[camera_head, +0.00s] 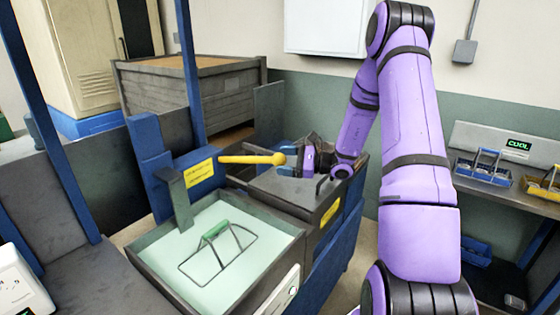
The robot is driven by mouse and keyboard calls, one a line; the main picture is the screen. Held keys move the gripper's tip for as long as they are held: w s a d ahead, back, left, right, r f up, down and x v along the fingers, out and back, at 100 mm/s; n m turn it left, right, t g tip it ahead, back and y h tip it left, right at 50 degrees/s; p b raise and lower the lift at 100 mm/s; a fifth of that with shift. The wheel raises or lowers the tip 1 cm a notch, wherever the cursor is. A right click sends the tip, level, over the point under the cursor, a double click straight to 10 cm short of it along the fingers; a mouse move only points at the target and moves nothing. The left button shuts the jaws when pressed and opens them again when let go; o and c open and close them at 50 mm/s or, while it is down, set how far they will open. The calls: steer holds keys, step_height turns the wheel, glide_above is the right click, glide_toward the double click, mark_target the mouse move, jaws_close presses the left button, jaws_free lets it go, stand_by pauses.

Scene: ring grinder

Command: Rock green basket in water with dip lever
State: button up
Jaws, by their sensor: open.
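The green basket (216,230) has a green grip on a thin dark wire frame. It sits in the pale water (190,262) of a grey tank in the lower middle, and its lower part cannot be made out. The yellow dip lever (245,159) sticks out level to the right above the tank's back edge, ending in a round knob. My gripper (297,158) is open, just right of the knob, at the end of my purple arm. Its fingers are dark and small here, and I cannot tell whether they touch or surround the knob.
A dark box-like unit (285,190) stands right behind the tank, below my gripper. A blue post (190,75) rises left of the lever. A wooden crate (185,100) stands behind. At right, a shelf (475,180) holds blue and yellow baskets.

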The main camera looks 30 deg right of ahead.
steer(key=shift+x, duration=0.9)
steer(key=c, duration=1.2)
steer(key=shift+w+a+r+m+g+h, duration=0.3)
steer(key=shift+w+r, duration=0.6)
steer(key=shift+r, duration=0.95)
steer(key=shift+w+a+r+m+g+h, duration=0.1)
steer(key=shift+w+a+r+g+h, duration=0.25)
steer(key=shift+w+r, duration=1.05)
steer(key=shift+w+a+r+m+g+h, duration=0.2)
steer(key=shift+w+a+r+g+h, duration=0.15)
steer(key=shift+r, duration=2)
steer(key=shift+c, duration=0.2)
steer(key=o, duration=1.2)
steer(key=shift+o, duration=0.2)
steer(key=shift+f, duration=0.1)
steer(key=shift+d, duration=0.1)
